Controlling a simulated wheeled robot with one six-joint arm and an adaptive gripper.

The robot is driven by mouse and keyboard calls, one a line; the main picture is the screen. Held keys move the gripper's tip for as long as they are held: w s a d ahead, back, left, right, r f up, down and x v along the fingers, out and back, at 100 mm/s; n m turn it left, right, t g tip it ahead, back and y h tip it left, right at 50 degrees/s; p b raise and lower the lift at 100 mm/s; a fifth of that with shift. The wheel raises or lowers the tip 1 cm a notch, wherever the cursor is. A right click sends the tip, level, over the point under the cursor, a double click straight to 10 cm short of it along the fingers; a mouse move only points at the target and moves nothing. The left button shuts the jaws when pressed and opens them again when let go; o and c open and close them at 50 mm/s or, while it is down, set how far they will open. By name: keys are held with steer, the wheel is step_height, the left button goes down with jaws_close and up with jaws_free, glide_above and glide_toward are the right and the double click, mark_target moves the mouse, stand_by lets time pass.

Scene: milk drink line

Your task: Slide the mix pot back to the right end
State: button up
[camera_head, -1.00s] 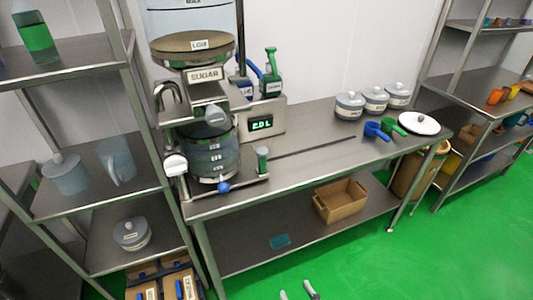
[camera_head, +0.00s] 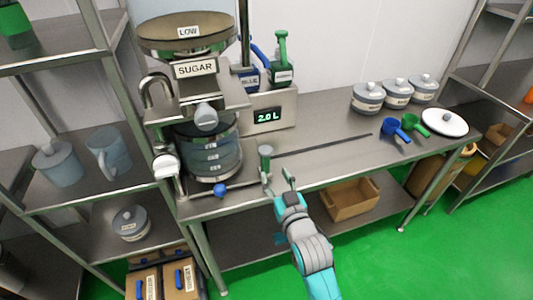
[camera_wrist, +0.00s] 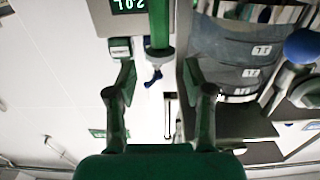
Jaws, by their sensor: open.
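The mix pot (camera_head: 212,160) is a clear grey cylinder with level marks. It stands at the left end of the bench, under the sugar dispenser (camera_head: 195,70). A short upright handle post (camera_head: 265,158) stands at its right front, and a dark slot (camera_head: 325,144) runs right along the bench. My gripper (camera_head: 277,181) is open and empty at the bench's front edge, close to the post. In the wrist view the pot (camera_wrist: 240,50) is at right, and the green post (camera_wrist: 159,28) lies between and beyond the open fingertips (camera_wrist: 160,78). Contact cannot be told.
A blue ball knob (camera_head: 221,189) sticks out in front of the pot. A display (camera_head: 268,116) reads 2.0 L behind. The bench middle is clear.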

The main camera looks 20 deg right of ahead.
mark_target(267, 158)
steer(key=w, duration=0.9)
steer(key=shift+w, duration=0.25)
jaws_close()
